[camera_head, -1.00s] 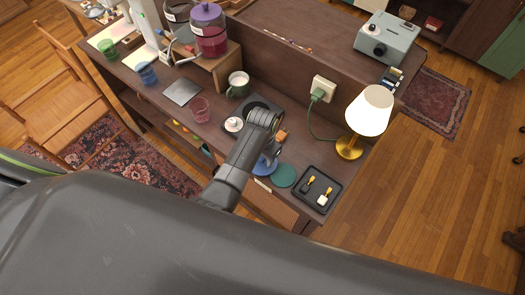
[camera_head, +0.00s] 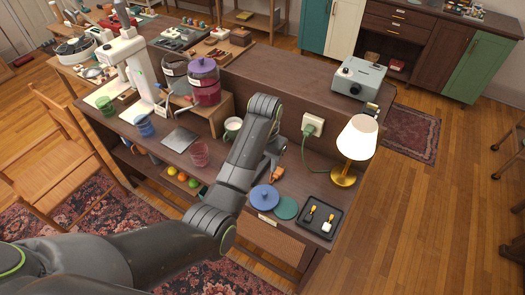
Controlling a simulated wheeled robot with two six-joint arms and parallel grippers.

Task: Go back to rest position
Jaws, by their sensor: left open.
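My left arm comes in from the lower left and reaches over the desk (camera_head: 232,85). Its left gripper (camera_head: 270,166) shows only in part behind the forearm, pointing down over the desk top. It is open, and I see nothing held in it. A small orange thing (camera_head: 278,174) is close beside it; I cannot tell whether they touch. My right gripper is not in view.
A wooden chair (camera_head: 62,150) stands left.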

